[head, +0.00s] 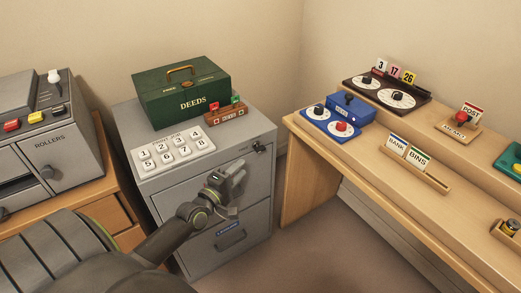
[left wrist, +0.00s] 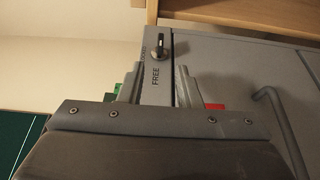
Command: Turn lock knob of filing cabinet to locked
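The grey filing cabinet (head: 262,200) stands in the corner. Its small dark lock knob (head: 258,147) is at the top right of the front face. My left gripper (head: 238,180) is in front of the cabinet, below and left of the knob. In the left wrist view its two stepped fingers (left wrist: 159,82) stand apart with nothing between them, and they do not touch the knob. My right gripper is out of view.
A green DEEDS box (head: 182,92), a numbered key panel (head: 173,150) and a small wooden stamp rack (head: 226,114) stand on the cabinet. A drawer handle (head: 231,240) juts from its front. A wooden desk (head: 400,190) is at right; bare floor lies between.

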